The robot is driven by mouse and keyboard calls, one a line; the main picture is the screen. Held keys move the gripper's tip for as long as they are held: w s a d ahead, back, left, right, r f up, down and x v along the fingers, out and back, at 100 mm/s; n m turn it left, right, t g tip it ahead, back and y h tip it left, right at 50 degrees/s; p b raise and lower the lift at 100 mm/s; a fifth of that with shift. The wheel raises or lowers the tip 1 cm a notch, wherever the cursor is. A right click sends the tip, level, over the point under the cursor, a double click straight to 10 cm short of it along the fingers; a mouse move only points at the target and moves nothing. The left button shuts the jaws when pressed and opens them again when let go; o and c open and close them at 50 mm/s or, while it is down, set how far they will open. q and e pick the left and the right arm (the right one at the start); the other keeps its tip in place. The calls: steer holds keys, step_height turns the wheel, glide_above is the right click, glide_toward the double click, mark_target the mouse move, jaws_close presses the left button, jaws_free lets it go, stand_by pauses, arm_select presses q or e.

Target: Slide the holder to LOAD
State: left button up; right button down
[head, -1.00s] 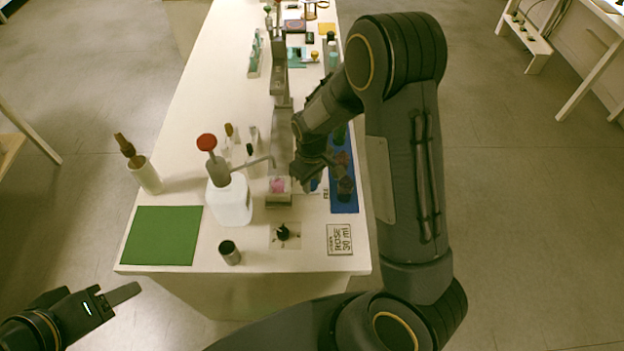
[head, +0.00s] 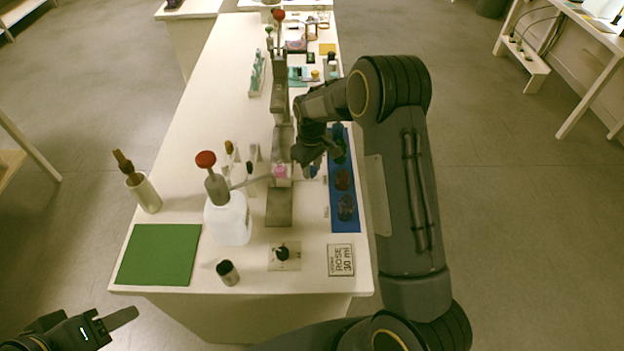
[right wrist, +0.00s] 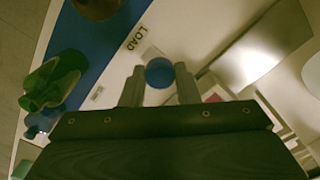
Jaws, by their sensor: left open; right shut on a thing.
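The holder (head: 280,173), with a pink thing in it, sits on a grey metal track (head: 279,207), under a tall press-like column. My right gripper (head: 311,163) is at the holder's right side, its fingertips partly hidden in the head view. In the right wrist view, my right gripper (right wrist: 160,80) is shut on a round blue knob (right wrist: 159,72), which I take to be the holder's. A LOAD label (right wrist: 138,38) is printed on the table near the knob, beside the blue strip. My left gripper (head: 112,325) is open and empty, off the table at lower left.
A blue tray (head: 345,183) with dark items lies to the right. A dial (head: 283,253), a ROSE card (head: 341,260) and a green mat (head: 160,255) are in front.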

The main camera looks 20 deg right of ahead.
steer(key=c, duration=1.1)
jaws_free()
step_height(320, 180, up, 8)
steer(key=shift+f, duration=0.2)
steer(key=shift+r, duration=0.1)
